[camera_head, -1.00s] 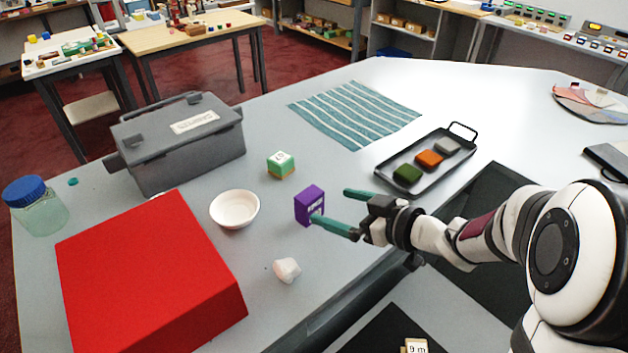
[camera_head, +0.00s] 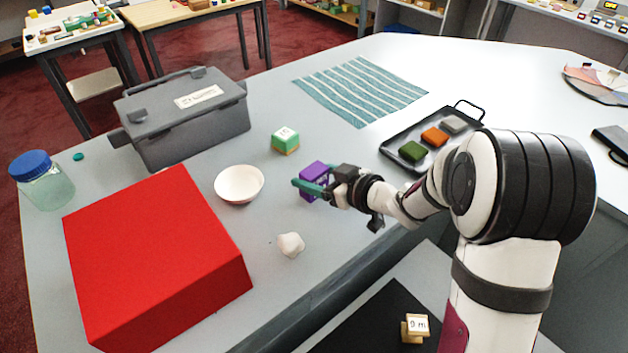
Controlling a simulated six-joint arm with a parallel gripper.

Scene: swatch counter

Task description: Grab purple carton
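The purple carton (camera_head: 312,168) stands on the grey counter (camera_head: 345,140), right of the white bowl. My gripper (camera_head: 311,183) is at the carton, reaching in from the right. One teal finger crosses the carton's near face, low down. The other finger is mostly hidden behind the carton and the gripper body. The carton appears to lie between the fingers, but I cannot tell whether they press on it. It looks upright and on the counter.
A white bowl (camera_head: 239,184), a green-and-white cube (camera_head: 285,140) and a whitish lump (camera_head: 291,245) lie near the carton. A big red box (camera_head: 150,255) and a grey toolbox (camera_head: 185,120) stand to the left. A black tray (camera_head: 396,136) with coloured blocks is at the right.

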